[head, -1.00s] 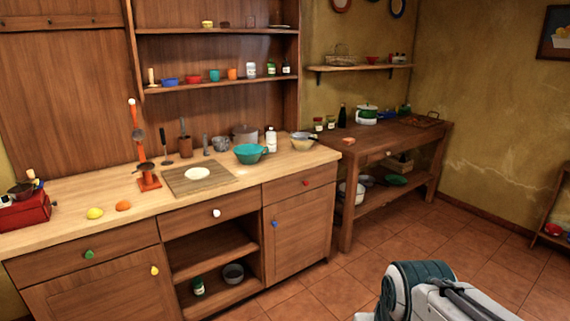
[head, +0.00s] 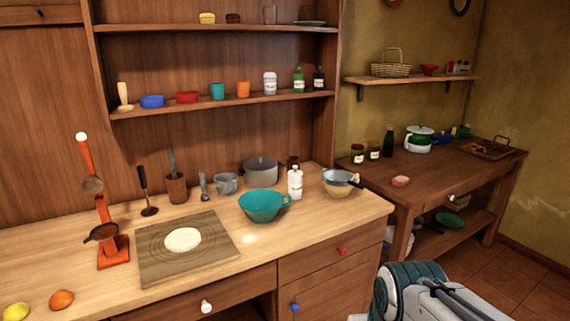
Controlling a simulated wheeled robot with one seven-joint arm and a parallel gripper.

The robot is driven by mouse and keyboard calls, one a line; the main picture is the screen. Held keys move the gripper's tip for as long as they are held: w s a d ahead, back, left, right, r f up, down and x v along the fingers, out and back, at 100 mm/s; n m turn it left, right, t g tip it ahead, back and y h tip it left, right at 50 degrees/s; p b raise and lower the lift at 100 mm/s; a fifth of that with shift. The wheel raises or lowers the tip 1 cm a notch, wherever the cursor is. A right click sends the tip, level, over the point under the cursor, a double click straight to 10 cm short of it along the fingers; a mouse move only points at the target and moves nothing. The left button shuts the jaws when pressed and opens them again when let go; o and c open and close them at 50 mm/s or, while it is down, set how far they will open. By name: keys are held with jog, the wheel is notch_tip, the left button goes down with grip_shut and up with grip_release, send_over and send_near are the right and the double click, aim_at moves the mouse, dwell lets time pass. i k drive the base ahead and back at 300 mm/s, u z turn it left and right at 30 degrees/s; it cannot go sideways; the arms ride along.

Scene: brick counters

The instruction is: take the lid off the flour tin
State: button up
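A small white tin (head: 270,83) with a dark label stands upright on the lower shelf of the wooden hutch, between an orange cup (head: 243,89) and a green bottle (head: 298,80). It looks like the flour tin, though its label is too small to read surely. Its top appears covered by a pale lid. My gripper is out of view; only a part of my arm shows at the bottom right.
Below the shelf, the wooden counter (head: 330,213) holds a teal colander (head: 263,205), a white bottle (head: 295,182), a grey pot (head: 262,170) and a board (head: 152,268) with dough. A dark side table (head: 455,171) stands at the right.

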aim_at(294, 172)
jog(key=u, duration=0.1)
jog(key=i, duration=1.6)
jog(key=u, duration=0.1)
